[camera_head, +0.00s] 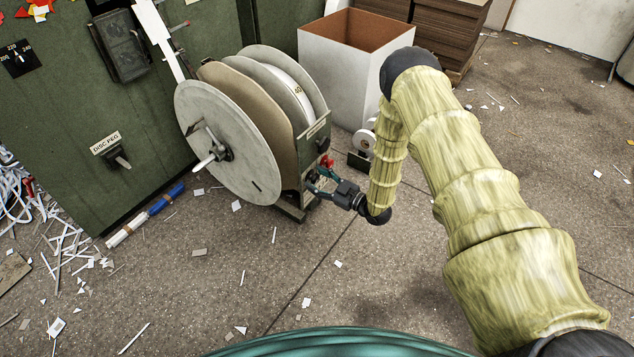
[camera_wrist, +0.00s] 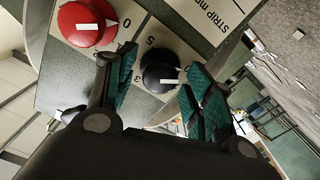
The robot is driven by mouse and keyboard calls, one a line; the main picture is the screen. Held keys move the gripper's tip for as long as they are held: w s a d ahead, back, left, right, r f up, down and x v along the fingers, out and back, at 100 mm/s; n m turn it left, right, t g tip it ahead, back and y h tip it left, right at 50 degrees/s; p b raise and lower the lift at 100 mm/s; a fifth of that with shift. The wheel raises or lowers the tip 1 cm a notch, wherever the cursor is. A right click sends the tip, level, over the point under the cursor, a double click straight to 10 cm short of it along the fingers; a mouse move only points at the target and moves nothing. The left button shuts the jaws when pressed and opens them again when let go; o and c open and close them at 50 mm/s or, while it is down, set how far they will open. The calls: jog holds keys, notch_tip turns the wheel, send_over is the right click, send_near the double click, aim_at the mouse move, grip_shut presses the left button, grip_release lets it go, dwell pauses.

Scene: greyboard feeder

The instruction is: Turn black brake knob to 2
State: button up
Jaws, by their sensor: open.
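The black knob (camera_wrist: 160,75) is on a pale panel in the wrist view, with a white pointer mark across its lower right side. Digits 0, 5 and 3 are printed near it; any others are hidden or too small to read. My gripper (camera_wrist: 164,72) is open, with one teal-padded finger on each side of the black knob. I cannot tell whether the pads touch it. In the head view my gripper (camera_head: 320,182) is at the side panel of the reel stand, and it hides part of that panel.
A red knob (camera_wrist: 85,23) sits up and left of the black knob, close to my left finger. The reel stand's large grey disc (camera_head: 215,150) is left of my gripper. A white box (camera_head: 345,80) stands behind. Scraps litter the floor, which is open in front.

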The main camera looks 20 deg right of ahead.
jog(key=shift+w+a, duration=0.25)
jog(key=shift+w, duration=0.05)
jog(key=c, duration=1)
